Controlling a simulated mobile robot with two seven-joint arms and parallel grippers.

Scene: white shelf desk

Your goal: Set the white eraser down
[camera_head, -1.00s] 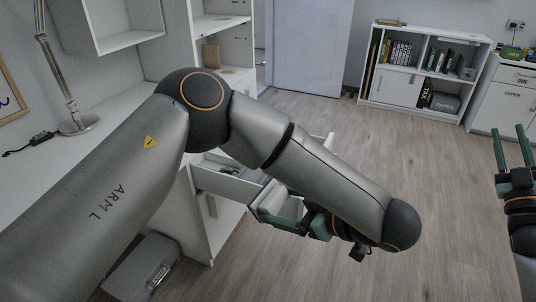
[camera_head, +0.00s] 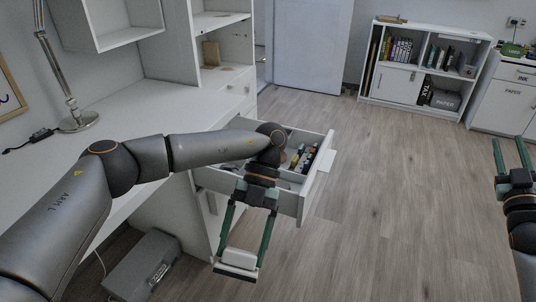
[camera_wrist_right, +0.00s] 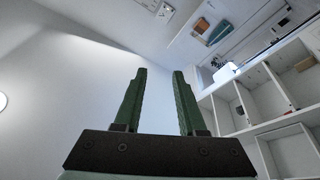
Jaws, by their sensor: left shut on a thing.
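The white eraser (camera_head: 239,259) is a pale block with a darker band along its lower edge, in the lower middle of the head view. My left gripper (camera_head: 239,255) is shut on it, with one green finger at each end. The eraser hangs in front of the open drawer, outside it, over the floor. My right gripper (camera_head: 508,150) is at the right edge of the head view, far from the eraser. Its green fingers are apart and empty, as the right wrist view (camera_wrist_right: 157,100) also shows.
An open white drawer (camera_head: 319,176) holds several small coloured items, partly hidden by my left arm. The white desk (camera_head: 130,110) carries a lamp (camera_head: 78,122). A grey box (camera_head: 145,268) stands on the floor below. The wooden floor (camera_head: 390,210) to the right is clear.

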